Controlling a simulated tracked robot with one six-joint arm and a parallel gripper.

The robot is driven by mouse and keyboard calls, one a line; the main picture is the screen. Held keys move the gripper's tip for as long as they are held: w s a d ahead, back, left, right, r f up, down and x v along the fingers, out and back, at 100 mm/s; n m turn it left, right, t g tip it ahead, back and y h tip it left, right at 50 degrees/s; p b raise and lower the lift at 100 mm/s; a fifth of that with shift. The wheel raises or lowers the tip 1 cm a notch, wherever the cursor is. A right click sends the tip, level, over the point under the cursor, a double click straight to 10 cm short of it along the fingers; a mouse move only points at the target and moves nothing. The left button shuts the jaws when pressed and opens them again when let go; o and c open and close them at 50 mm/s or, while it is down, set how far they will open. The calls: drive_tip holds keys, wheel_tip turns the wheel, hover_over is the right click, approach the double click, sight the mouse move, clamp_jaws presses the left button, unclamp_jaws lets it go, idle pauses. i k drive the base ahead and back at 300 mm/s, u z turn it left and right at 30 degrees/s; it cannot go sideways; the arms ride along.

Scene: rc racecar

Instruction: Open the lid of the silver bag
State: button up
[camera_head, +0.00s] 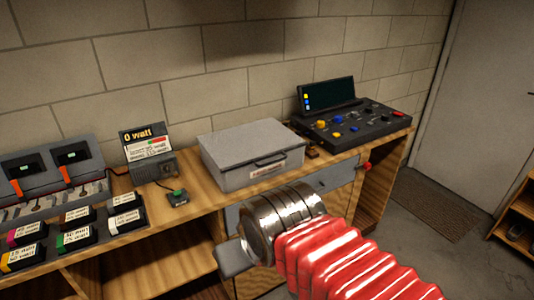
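The silver bag (250,152) is a flat grey case on the wooden bench, in the middle of the picture. Its lid is shut, and a dark handle and a small label show on its front side. My arm, with a red ribbed sleeve and a shiny metal end, reaches in from the lower right, in front of and below the case. My gripper (236,258) shows only as a grey part at the left of the metal end. It appears apart from the case. Its fingertips cannot be made out clearly.
A control panel with a dark screen (328,94) stands right of the case. A "0 watt" meter (148,147) and a small button box (173,196) stand left. Several labelled batteries (76,238) and a charger (50,180) are farther left. A wall is behind; floor is open at right.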

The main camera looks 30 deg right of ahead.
sight(239, 146)
drive_tip(key=i, duration=0.9)
drive_tip(key=z, duration=0.05)
